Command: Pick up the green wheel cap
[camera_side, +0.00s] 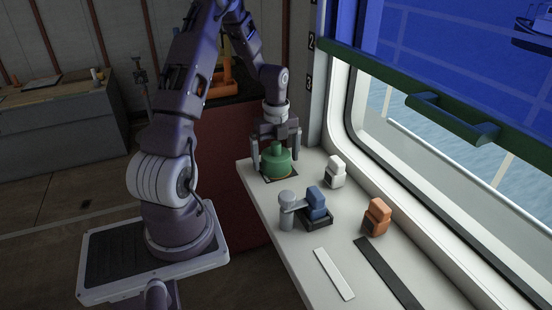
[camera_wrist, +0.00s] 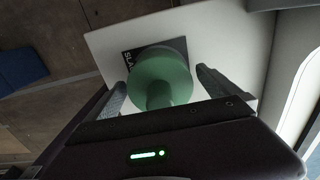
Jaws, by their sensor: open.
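The green wheel cap (camera_side: 275,162) is a round disc with a narrower knob on top. It sits on a dark square label at the far end of the white counter (camera_side: 325,237). My gripper (camera_side: 274,160) is above it, pointing down, with one finger on each side of the cap. In the wrist view the green wheel cap (camera_wrist: 160,76) lies between the two fingers of my gripper (camera_wrist: 160,85), with its knob toward the palm. The fingers are open, and gaps show between them and the cap. Part of the dark label is hidden under the cap.
A white block-like object (camera_side: 335,172), a blue one (camera_side: 316,202) in a dark tray, and an orange one (camera_side: 377,217) stand on the counter. White and black strips lie nearer. The window wall bounds the right.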

